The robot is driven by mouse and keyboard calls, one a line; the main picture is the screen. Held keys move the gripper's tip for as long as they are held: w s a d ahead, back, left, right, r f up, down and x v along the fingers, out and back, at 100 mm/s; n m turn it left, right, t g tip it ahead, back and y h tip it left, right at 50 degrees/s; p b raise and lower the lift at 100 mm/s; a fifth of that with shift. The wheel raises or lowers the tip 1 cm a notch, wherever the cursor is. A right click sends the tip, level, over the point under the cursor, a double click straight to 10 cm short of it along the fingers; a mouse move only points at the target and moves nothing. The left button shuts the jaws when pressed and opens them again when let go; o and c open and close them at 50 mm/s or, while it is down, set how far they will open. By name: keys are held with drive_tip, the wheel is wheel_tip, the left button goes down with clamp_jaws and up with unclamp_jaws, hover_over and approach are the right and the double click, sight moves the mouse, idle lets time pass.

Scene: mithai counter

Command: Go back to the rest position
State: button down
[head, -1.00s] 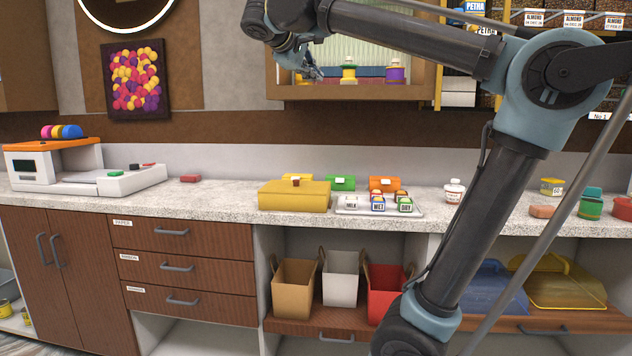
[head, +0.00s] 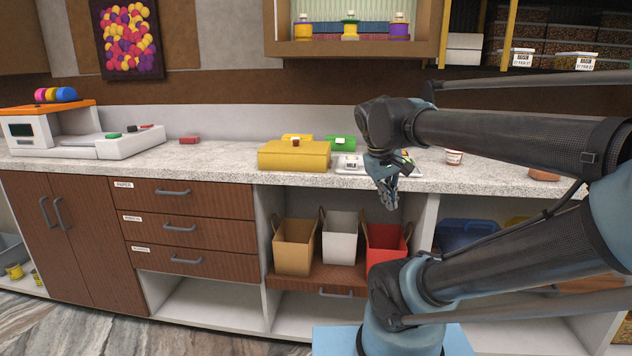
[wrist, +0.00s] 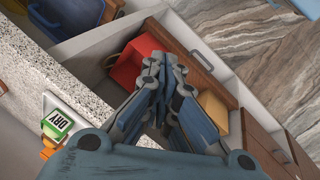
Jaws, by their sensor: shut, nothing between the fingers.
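My gripper (head: 388,192) is shut and empty. In the head view it hangs in front of the counter's front edge, fingers pointing down, above and in front of the red bag (head: 384,247). In the wrist view the closed fingers (wrist: 168,85) point down toward the open shelf, with the red bag (wrist: 131,66) and the tan bag (wrist: 213,108) below. My arm folds from the right side of the head view and hides part of the counter.
The granite counter (head: 220,160) holds a yellow box (head: 294,155), a green box (head: 340,143) and a tray (head: 345,170), partly hidden by my wrist. A white bag (head: 340,240) and a tan bag (head: 293,247) stand on the shelf below. The wall cabinet (head: 350,50) is above. Floor (head: 60,310) shows clear at left.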

drive_tip(key=s+f+m+y, duration=0.1)
drive_tip(key=s+f, duration=0.3)
drive_tip(key=f, duration=0.3)
drive_tip(key=s+f+m+y, duration=0.2)
drive_tip(key=s+f, duration=0.1)
drive_tip(key=f, duration=0.4)
drive_tip(key=shift+s+a+f+g, duration=0.3)
drive_tip(key=shift+s+g, duration=0.05)
drive_tip(key=shift+g, duration=0.05)
